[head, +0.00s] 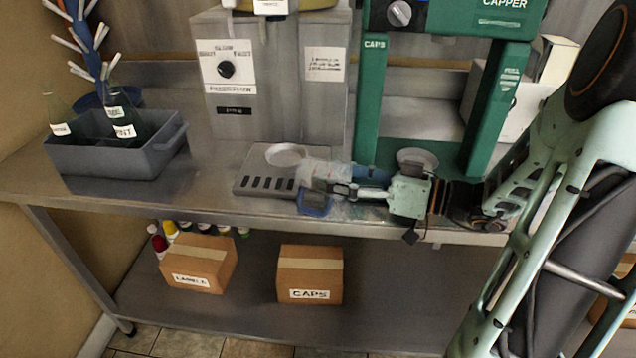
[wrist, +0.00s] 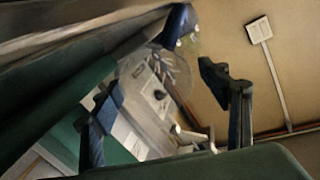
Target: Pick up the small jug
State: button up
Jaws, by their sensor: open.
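A small clear, see-through jug (head: 322,168) appears to stand at the front of the steel bench, beside the drip tray. Its outline is faint. My gripper (head: 343,188) is low over the bench's front edge, reaching left, with its blue-tipped fingers apart at the jug. In the wrist view, the clear jug (wrist: 168,72) shows beyond and between the spread fingers of my gripper (wrist: 160,88). I cannot tell whether either finger touches it. My gripper is open.
The green capper (head: 371,100) stands close behind my gripper. A grey filling machine (head: 275,110) with a slotted tray (head: 258,183) is behind the jug. A grey crate (head: 90,160) with bottles is at the left. Boxes (head: 310,268) sit on the lower shelf.

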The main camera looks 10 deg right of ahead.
jog(key=shift+w+a, duration=0.1)
jog(key=c, duration=1.4)
jog(key=shift+o, duration=0.2)
jog(key=shift+r, duration=0.15)
